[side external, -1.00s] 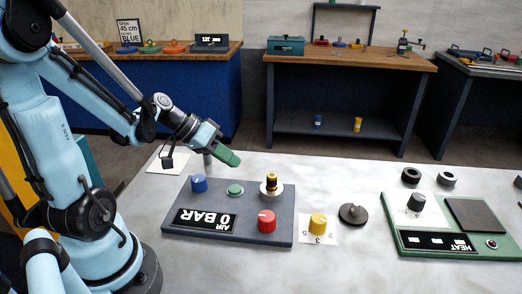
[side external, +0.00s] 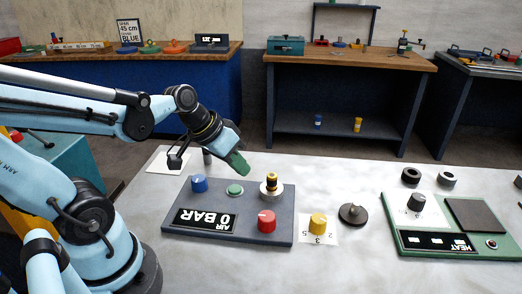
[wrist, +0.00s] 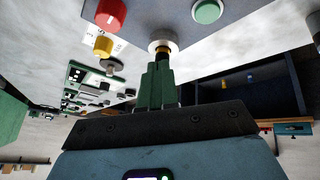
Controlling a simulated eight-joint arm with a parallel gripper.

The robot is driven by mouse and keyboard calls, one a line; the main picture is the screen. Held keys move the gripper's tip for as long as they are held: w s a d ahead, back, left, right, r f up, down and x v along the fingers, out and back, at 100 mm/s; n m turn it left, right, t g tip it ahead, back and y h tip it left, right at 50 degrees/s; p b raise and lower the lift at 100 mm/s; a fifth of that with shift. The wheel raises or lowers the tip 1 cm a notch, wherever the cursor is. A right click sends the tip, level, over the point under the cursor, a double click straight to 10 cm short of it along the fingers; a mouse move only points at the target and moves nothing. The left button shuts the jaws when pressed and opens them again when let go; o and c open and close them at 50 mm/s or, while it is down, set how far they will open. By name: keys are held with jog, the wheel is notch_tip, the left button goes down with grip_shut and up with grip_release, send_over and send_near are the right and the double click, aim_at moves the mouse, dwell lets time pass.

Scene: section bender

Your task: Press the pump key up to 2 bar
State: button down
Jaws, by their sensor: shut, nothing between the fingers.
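The grey air panel (side external: 279,232) lies on the table with a display (side external: 204,220) that reads "AIR 0 BAR", upside down in the side view. On it are a green round key (side external: 235,190), a blue knob (side external: 199,183), a red knob (side external: 266,221) and a brass-and-black fitting (side external: 271,184). My gripper (side external: 242,168) is shut and empty, its green fingers tilted down in the air above the panel's back edge, near the green key and apart from it. In the wrist view the green key (wrist: 207,11) shows at the top, beyond the shut fingers (wrist: 158,82).
A yellow knob (side external: 318,224) on a numbered card and a dark disc (side external: 353,213) stand right of the panel. A green heat panel (side external: 471,247) lies farther right. A short grey post (side external: 207,157) rises behind the air panel. The table in front is clear.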

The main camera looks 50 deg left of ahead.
jog(key=shift+m+t+y, duration=0.6)
jog(key=shift+y, duration=0.2)
jog(key=shift+s+d+r, duration=0.3)
jog(key=shift+d+r, duration=0.4)
jog(key=shift+d, duration=0.05)
jog(key=shift+s+d+r, duration=0.25)
jog(key=shift+d+r, duration=0.4)
jog(key=shift+d, duration=0.1)
notch_tip(320, 180, up, 3)
jog(key=m+g, duration=0.7)
jog(key=m, duration=0.2)
send_over(235, 188)
jog(key=shift+f, duration=0.1)
jog(key=shift+d, duration=0.1)
notch_tip(235, 188, down, 14)
jog(key=shift+f, duration=0.1)
